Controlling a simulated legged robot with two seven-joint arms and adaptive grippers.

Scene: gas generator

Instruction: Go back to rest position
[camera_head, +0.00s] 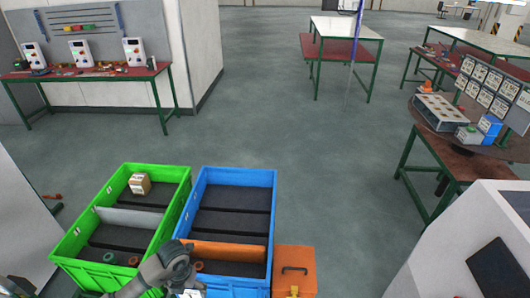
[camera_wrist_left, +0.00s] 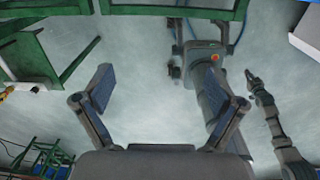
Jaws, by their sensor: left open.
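My left arm comes in at the bottom of the head view, over the front of the bins. Its gripper (camera_head: 190,293) is mostly cut off by the lower edge. In the left wrist view my left gripper (camera_wrist_left: 154,72) is open, its two fingers wide apart with nothing between them. I cannot tell whether that one is open.
A green bin (camera_head: 72,232) holds a small cardboard box (camera_head: 140,184) and several ring parts. A blue bin (camera_head: 235,177) stands beside it, then an orange case (camera_head: 294,260). A workbench (camera_head: 455,165) stands at right, another (camera_head: 95,75) at back left. The middle floor is clear.

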